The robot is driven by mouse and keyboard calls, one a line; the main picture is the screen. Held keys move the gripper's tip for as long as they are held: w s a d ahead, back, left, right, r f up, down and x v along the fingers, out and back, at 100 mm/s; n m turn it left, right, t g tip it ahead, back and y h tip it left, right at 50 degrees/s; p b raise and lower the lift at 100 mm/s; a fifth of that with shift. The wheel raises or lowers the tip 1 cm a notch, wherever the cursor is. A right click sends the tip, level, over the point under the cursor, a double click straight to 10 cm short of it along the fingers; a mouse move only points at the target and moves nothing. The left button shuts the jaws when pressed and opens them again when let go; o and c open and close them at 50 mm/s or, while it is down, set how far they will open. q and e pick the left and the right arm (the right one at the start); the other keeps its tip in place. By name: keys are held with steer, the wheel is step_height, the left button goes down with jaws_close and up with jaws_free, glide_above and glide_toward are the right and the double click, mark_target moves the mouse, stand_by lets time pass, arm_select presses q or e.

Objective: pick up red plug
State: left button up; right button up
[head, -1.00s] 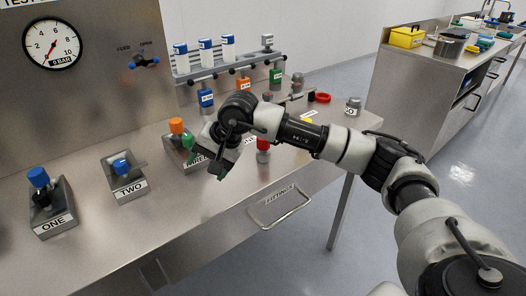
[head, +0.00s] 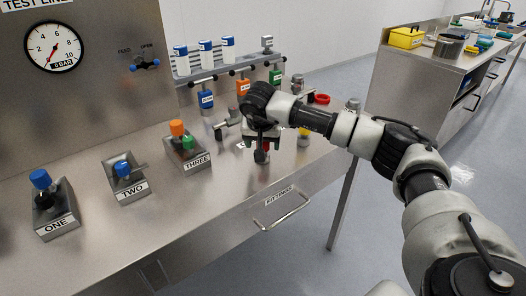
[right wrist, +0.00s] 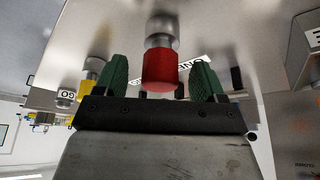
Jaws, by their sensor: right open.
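The red plug (head: 266,146) stands on the steel bench near the drawer marked FITTINGS, mostly hidden by my right gripper in the head view. In the right wrist view the red plug (right wrist: 160,68) shows as a red cylinder with a grey metal end. My right gripper (head: 261,142) is over the plug, pointing down. In the right wrist view its green-padded fingers (right wrist: 160,80) are open, one on each side of the red part, with gaps between. My left gripper is not in view.
Blocks ONE (head: 56,225), TWO (head: 132,192) and THREE (head: 194,160) stand to the left. A yellow plug (head: 304,132) is just right of my gripper. A red ring (head: 321,99) and a rack (head: 227,68) are behind. The bench front is clear.

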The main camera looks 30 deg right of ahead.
steer(key=shift+x, duration=1.35)
steer(key=shift+r, duration=0.1)
steer(key=c, duration=1.2)
steer(key=shift+o, duration=0.2)
steer(key=shift+r, duration=0.15)
steer(key=shift+w+r, duration=0.1)
steer(key=shift+r, duration=0.2)
steer(key=r, duration=0.2)
steer(key=s+r+b, duration=0.1)
steer(key=shift+s+r, duration=0.1)
steer(key=shift+r, duration=0.3)
steer(key=s+r+b, duration=0.1)
steer(key=s+r, duration=0.5)
steer(key=s, duration=0.4)
steer(key=shift+s+a, duration=0.3)
steer(key=shift+a, duration=0.15)
